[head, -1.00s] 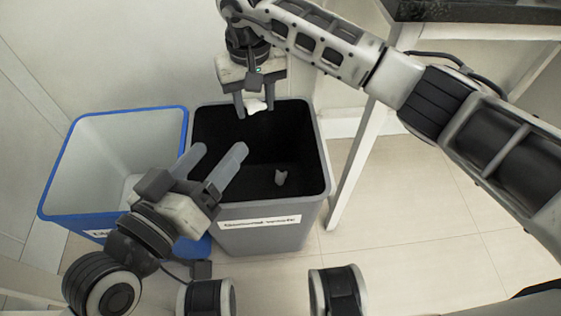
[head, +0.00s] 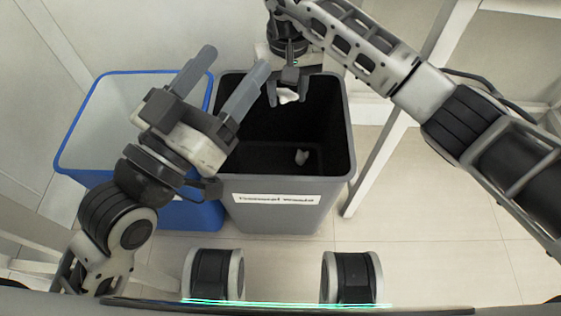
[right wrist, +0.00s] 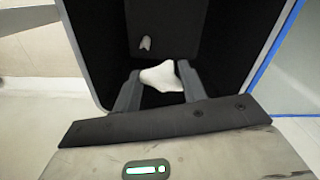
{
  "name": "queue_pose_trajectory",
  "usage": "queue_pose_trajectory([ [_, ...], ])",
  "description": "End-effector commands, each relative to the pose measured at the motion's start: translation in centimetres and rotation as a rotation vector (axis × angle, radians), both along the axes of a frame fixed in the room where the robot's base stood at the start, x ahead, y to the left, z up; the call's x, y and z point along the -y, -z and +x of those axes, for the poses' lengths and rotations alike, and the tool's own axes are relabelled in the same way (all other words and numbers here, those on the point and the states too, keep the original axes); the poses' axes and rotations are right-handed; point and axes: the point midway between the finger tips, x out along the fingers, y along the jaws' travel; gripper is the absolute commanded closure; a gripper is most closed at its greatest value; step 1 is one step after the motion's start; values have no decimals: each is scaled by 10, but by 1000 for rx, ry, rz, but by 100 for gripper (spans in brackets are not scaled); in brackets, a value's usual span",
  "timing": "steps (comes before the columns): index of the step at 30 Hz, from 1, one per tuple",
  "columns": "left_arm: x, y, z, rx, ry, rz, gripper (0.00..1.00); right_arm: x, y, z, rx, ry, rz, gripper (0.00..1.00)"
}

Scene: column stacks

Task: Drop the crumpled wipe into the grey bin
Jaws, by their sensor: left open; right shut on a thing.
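The white crumpled wipe (head: 288,96) is held between the fingertips of my right gripper (head: 287,92), over the far part of the grey bin's opening. The right wrist view shows the wipe (right wrist: 161,76) pinched between the two fingers, with the bin's dark inside below. The grey bin (head: 275,215) stands upright with a white label on its front. Another small pale crumpled piece (head: 302,157) lies inside it. My left gripper (head: 226,75) is open and empty, above the blue bin's right side and the grey bin's left rim.
A blue-rimmed bin (head: 68,150) stands directly left of the grey bin, partly hidden by my left arm. A white table or frame leg (head: 375,165) rises to the right of the grey bin. Tiled floor to the right is clear.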

Motion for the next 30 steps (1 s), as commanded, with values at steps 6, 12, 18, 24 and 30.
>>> queue_pose_trajectory([
  [6, 0, 0, 0, -1, 0, 0, 32, 0, 0, 0, 0, 0, 0, 33],
  [12, 0, 0, 0, -2, 1, -1, 32, 0, -2, 0, 1, 0, 0, 33],
  [18, 2, 16, -4, -153, 15, -40, 32, 0, -28, 1, 4, -1, 1, 33],
  [24, 6, 36, -14, -336, 42, -86, 32, 1, -61, 1, 2, 0, -1, 33],
  [30, 8, 47, -21, -426, 58, -111, 32, 0, -75, 0, 1, 1, 0, 33],
])
